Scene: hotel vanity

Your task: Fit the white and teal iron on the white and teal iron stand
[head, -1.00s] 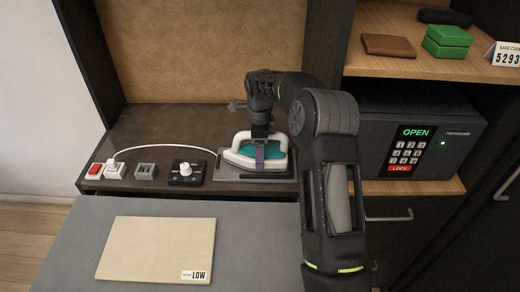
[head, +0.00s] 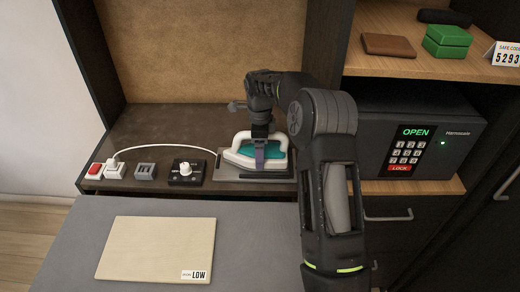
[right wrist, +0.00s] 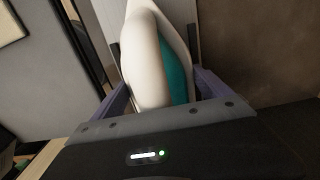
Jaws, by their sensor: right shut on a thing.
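The white and teal iron (head: 245,154) is at the right end of the dark counter in the head view, its nose toward the left. My right gripper (head: 260,158) comes down from above and is shut on the iron's handle. The right wrist view shows the white handle (right wrist: 147,60) between the fingers, with teal beside it. Under the iron is a flat grey plate (head: 226,175), apparently the iron stand; the iron hides most of it. I cannot tell whether the iron is fully seated on it. My left gripper is not in view.
A white cord runs from the iron to a plug (head: 115,170) beside a red switch (head: 95,170). A grey block (head: 145,171) and a dial box (head: 187,172) stand left of the iron. A beige board (head: 155,249) lies in front. A safe (head: 415,130) stands to the right.

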